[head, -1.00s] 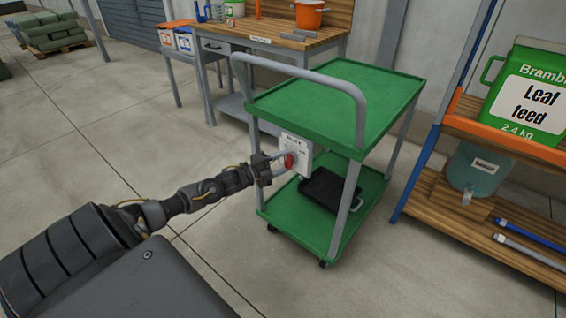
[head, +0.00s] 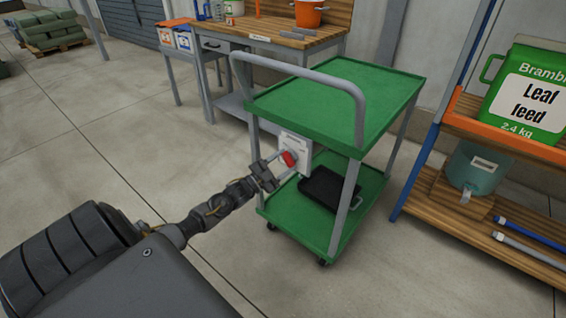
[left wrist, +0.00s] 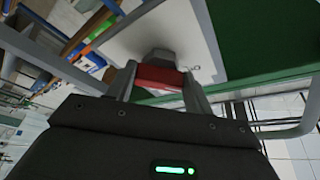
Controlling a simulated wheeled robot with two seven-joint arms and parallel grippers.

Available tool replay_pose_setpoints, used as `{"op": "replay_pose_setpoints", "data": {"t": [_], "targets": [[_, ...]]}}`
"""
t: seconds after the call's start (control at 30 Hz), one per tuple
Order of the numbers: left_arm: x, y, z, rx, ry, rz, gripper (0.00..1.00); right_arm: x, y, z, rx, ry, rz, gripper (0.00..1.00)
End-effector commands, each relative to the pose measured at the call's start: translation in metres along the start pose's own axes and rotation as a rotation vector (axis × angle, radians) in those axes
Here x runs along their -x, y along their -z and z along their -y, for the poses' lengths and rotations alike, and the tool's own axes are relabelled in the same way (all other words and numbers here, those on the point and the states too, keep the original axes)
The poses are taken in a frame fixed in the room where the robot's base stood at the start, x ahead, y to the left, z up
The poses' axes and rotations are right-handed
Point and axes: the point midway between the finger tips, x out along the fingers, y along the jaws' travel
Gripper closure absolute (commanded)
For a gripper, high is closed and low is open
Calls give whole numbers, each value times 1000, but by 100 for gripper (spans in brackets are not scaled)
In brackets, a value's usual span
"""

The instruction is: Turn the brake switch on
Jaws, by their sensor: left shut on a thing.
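The brake switch has a red knob (head: 288,159) on a pale plate (head: 303,150) fixed to the near end of the green cart (head: 335,100). My left gripper (head: 282,162) is at the plate, shut on the red knob, and is rolled to a tilt. In the left wrist view the red knob (left wrist: 158,77) sits between the two fingers (left wrist: 160,88), in front of the plate (left wrist: 150,30). The fingers and the tilt hide part of the plate's markings. My right gripper is not in view.
A black tray (head: 322,187) lies on the cart's lower shelf. The cart's grey handle (head: 300,72) arches above the switch. A wooden shelf unit (head: 470,215) stands at right, a workbench (head: 265,38) behind.

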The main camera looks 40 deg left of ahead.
Motion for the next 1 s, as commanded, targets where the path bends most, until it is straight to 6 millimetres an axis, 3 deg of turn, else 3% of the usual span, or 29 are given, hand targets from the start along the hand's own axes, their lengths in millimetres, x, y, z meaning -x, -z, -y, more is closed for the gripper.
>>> {"op": "replay_pose_setpoints", "data": {"t": [0.53,0.57,0.7,1.0], "targets": [[0,-1,-1,23,8,2,71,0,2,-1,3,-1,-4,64],[0,-1,-1,22,8,2,46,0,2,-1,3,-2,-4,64],[0,-1,-1,22,8,2,28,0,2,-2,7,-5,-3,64],[1,0,0,21,8,1,27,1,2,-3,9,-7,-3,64]]}}
